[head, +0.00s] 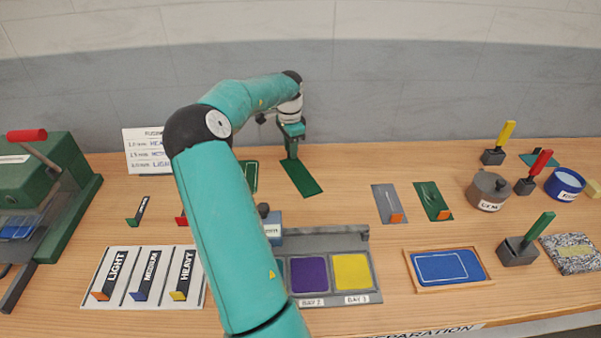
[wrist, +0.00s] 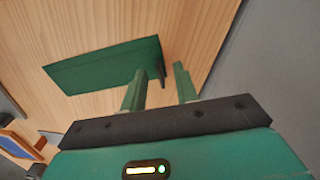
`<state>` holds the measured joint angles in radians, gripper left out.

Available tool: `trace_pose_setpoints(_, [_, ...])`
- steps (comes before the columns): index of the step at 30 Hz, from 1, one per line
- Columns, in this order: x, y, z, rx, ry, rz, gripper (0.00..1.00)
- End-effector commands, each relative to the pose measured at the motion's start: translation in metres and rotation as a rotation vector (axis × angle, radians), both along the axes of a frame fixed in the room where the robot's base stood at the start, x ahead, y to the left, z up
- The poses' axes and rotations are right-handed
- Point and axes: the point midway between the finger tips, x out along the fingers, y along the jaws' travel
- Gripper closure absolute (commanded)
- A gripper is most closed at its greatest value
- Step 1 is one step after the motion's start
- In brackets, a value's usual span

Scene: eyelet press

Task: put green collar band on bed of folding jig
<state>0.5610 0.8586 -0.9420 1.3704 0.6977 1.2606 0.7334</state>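A plain flat dark green strip (head: 302,179), which looks like the collar band, lies on the wooden table behind the middle. It also shows in the wrist view (wrist: 105,66), with a short dark-edged tab at its right end. My gripper (head: 291,150) points down at the strip's far end. In the wrist view the two green fingers (wrist: 160,85) stand apart near that end, and I see no firm grip on it. A green piece with a white outline (head: 250,177) is partly hidden behind my arm. I cannot tell for sure which fixture is the folding jig.
A grey tray with purple and yellow squares (head: 375,298) stands at front middle. A blue outlined piece lies in a wooden tray (head: 414,287). Grey (head: 380,190) and green (head: 424,187) plates lie right of the strip. A green press (head: 70,185) stands far left.

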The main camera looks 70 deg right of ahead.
Motion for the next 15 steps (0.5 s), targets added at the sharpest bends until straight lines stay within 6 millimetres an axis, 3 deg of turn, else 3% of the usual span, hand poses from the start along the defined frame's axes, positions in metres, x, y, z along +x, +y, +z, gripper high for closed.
trace_pose_setpoints(8, [0.0002,-0.0003,-0.008,-0.002,-0.001,0.0,0.7])
trace_pose_setpoints(13, [0.0002,-0.0003,-0.0079,-0.002,-0.001,0.0,0.99])
trace_pose_setpoints(15, [0.0002,-0.0003,-0.0078,-0.002,-0.001,0.0,1.0])
